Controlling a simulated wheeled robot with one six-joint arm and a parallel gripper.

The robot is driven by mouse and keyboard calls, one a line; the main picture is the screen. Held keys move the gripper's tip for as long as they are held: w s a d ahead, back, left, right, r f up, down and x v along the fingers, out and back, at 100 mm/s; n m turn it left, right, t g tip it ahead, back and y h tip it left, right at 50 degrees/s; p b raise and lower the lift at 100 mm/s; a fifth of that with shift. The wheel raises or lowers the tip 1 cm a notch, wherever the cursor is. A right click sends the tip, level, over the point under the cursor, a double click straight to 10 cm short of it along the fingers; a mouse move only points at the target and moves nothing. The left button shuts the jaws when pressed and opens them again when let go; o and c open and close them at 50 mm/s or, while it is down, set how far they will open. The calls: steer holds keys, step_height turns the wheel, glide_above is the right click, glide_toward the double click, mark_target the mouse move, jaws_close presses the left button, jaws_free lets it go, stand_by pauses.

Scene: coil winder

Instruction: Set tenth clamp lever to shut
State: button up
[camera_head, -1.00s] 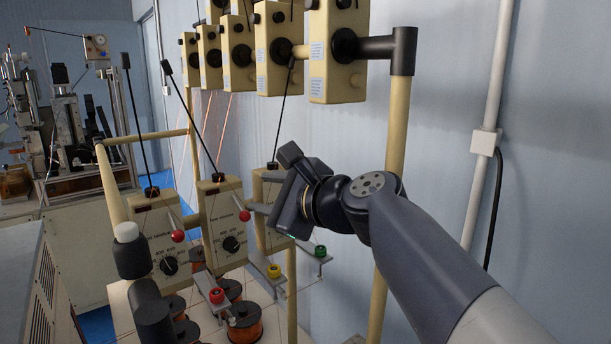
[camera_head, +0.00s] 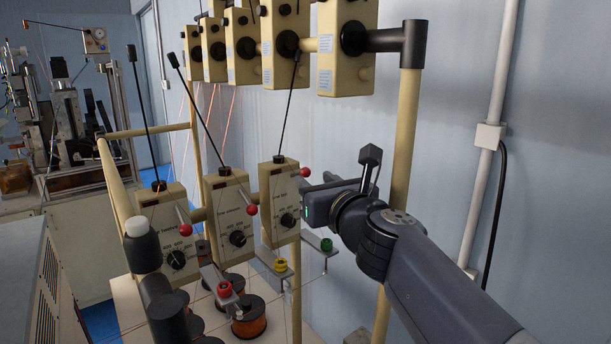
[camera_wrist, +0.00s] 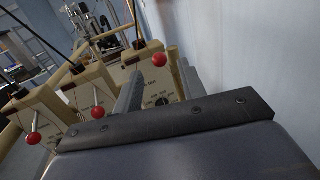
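Three cream control boxes carry red-ball levers. My gripper (camera_head: 306,186) comes from the right, close to this box. In the wrist view the same red ball (camera_wrist: 159,60) shows between and beyond the two grey fingers (camera_wrist: 158,92), which stand apart with nothing between them. Contact with the lever cannot be told. Which lever is the tenth cannot be told.
Upper cream boxes (camera_head: 340,50) hang on a rail above. A cream post (camera_head: 404,130) stands behind my wrist. Small clamps with green (camera_head: 326,245), yellow (camera_head: 280,265) and red (camera_head: 224,289) knobs sit below, over copper spools (camera_head: 249,318). Thin rods rise from the boxes.

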mark_target(308, 174)
steer(key=shift+x, duration=2.95)
steer(key=shift+c, duration=0.2)
jaws_close()
